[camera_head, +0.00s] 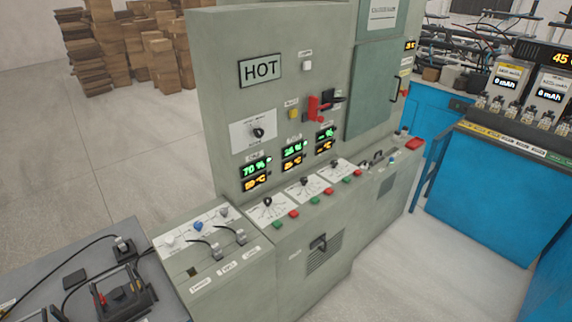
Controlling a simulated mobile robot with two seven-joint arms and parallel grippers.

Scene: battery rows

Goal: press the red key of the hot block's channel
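A grey-green cabinet carries a HOT sign (261,70). Below it are three readout pairs, green percent over orange temperature: left (256,173), middle (293,155) and right (325,140). The left one seems to read 70 %; its temperature digits are too small to read surely. On the sloping desk below, three white dial plates each have a green and a red key at their front edge: left red key (293,213), middle red key (329,190), right red key (357,173). Neither of my grippers is in view.
A red lever (313,108) and a yellow button (293,114) are on the cabinet face. A lower console (205,245) with knobs joins the desk at left. A dark table (60,265) with cables stands at front left. Blue benches (480,190) stand right, beyond clear floor.

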